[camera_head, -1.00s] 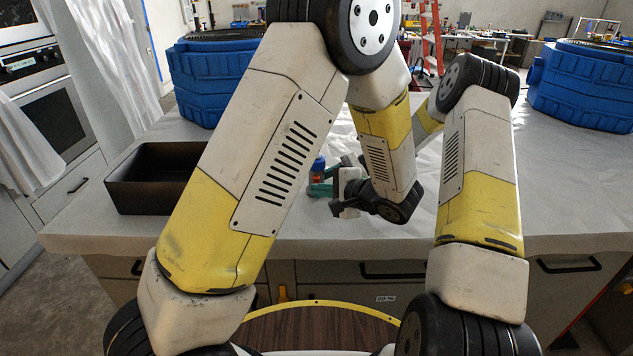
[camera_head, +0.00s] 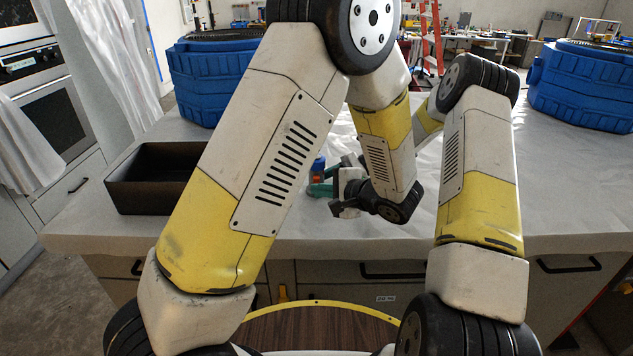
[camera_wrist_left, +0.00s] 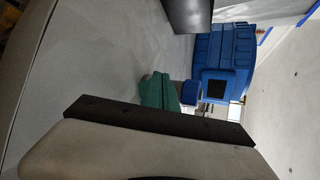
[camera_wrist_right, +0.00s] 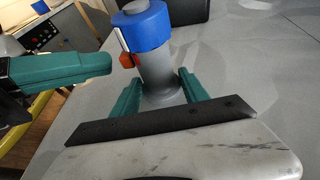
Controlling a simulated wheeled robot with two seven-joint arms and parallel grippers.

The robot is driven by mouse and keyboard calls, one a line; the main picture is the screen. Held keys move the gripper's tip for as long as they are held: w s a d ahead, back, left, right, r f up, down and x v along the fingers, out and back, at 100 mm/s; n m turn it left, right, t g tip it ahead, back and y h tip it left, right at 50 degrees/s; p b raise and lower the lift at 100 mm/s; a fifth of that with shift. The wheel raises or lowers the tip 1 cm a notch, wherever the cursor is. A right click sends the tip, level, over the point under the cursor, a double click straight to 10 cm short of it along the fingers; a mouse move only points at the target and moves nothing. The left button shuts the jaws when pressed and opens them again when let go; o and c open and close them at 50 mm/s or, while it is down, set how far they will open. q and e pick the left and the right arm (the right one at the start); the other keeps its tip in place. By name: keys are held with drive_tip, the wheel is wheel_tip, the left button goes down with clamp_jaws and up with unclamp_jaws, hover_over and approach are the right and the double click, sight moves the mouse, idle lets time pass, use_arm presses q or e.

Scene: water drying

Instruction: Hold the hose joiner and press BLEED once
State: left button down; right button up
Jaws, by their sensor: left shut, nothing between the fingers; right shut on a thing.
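The hose joiner (camera_wrist_right: 155,75) stands upright in the right wrist view, a grey cylinder with a blue collar (camera_wrist_right: 142,28). A small orange-red button (camera_wrist_right: 126,60) sits on its side; no lettering is readable. My right gripper (camera_wrist_right: 160,92) is shut on the grey body, one green finger on each side. My left gripper (camera_head: 322,189) is shut and empty, its green tip beside the button with a small gap. It also shows in the left wrist view (camera_wrist_left: 158,92), with the blue collar (camera_wrist_left: 191,93) just beyond it. In the head view my left arm hides most of the right gripper.
A dark open tray (camera_head: 150,195) stands on the left of the pale covered worktop (camera_head: 560,200).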

use_arm(q)
drive_tip(key=shift+w, duration=0.15)
drive_tip(key=shift+w, duration=0.3)
drive_tip(key=shift+w, duration=0.45)
idle(0.9)
drive_tip(key=shift+s, duration=0.9)
drive_tip(key=shift+s, duration=0.1)
drive_tip(key=shift+s, duration=2.4)
